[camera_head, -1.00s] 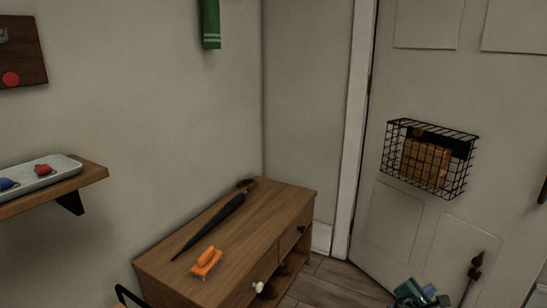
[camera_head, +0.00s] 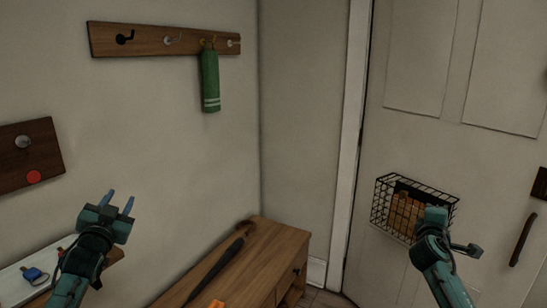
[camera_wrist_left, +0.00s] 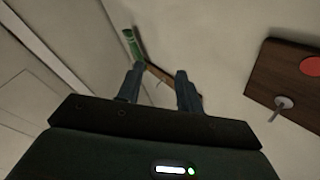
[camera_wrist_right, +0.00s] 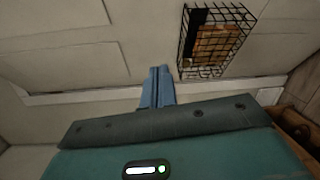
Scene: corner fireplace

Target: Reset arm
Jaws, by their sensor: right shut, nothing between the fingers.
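My left gripper (camera_head: 119,203) is raised at the left, in front of the wall and above the small shelf. Its two fingers are apart with nothing between them, and they show apart in the left wrist view (camera_wrist_left: 160,85) too. My right gripper (camera_head: 476,250) is raised at the right in front of the door, beside the wire basket. In the right wrist view its fingers (camera_wrist_right: 157,86) are together and hold nothing.
A wire basket (camera_head: 383,206) with a brown item hangs on the door. A wooden cabinet (camera_head: 268,246) bears a dark umbrella (camera_head: 222,263) and an orange object (camera_head: 217,304). A tray (camera_head: 12,283) lies at lower left. A hook rail (camera_head: 142,42) holds a green cloth (camera_head: 210,80).

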